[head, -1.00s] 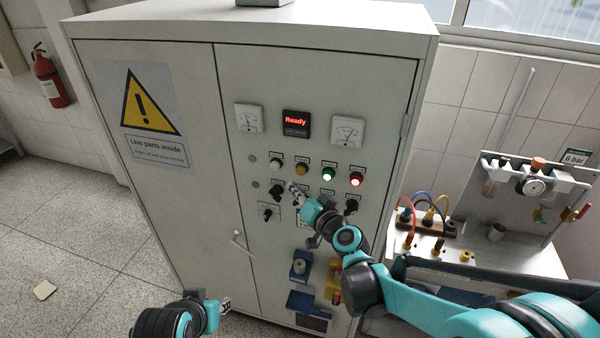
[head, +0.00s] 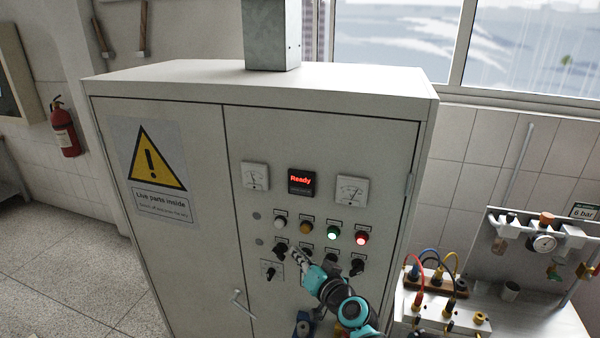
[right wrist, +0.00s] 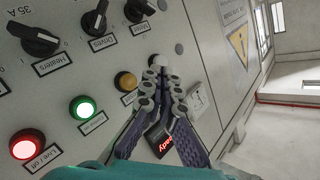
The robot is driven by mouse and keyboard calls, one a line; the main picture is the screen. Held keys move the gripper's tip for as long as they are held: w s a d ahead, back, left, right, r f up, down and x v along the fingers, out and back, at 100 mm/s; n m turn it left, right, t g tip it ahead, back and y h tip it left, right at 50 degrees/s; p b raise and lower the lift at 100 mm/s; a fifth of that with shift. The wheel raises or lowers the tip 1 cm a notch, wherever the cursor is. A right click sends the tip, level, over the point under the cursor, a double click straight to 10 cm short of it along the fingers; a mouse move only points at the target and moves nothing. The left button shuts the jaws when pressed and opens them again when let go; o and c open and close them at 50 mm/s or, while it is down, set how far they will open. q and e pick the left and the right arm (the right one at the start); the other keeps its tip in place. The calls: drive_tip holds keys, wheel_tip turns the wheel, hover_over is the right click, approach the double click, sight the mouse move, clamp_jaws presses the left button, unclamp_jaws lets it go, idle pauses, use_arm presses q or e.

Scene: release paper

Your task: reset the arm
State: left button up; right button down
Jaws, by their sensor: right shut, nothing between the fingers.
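My right gripper (head: 298,256) is shut and empty in front of the cabinet's control panel. In the head view its tips overlap the panel beside a black rotary knob (head: 280,249), below the white button (head: 280,221) and amber button (head: 305,227). In the right wrist view the closed fingers (right wrist: 163,75) point toward the white button (right wrist: 158,60); I cannot tell whether they touch the panel. The green lamp (head: 332,232) and red lamp (head: 361,238) are lit. The display (head: 301,181) reads "Ready". My left gripper is out of view.
The grey cabinet (head: 180,245) has a door handle (head: 243,303) left of my right arm. To the right stand a bench with coloured cables (head: 437,262) and a gauge panel (head: 520,232). A fire extinguisher (head: 64,128) hangs at left. Floor at left is clear.

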drive_tip(key=s+d+f+g+h+b, duration=0.2)
drive_tip(key=s+d+f+b, duration=0.2)
drive_tip(key=s+d+f, duration=0.2)
drive_tip(key=s+d+f+n+g+h+b, duration=0.1)
drive_tip(key=s+d+f+g+h+b, duration=0.2)
drive_tip(key=s+f, duration=0.5)
drive_tip(key=s+d+f+g+h+b, duration=0.2)
drive_tip(key=s+d+f+b, duration=0.3)
drive_tip(key=s, duration=0.6)
drive_tip(key=d+f, duration=0.2)
drive_tip(key=d, duration=0.1)
drive_tip(key=shift+s+d+n+h, duration=0.3)
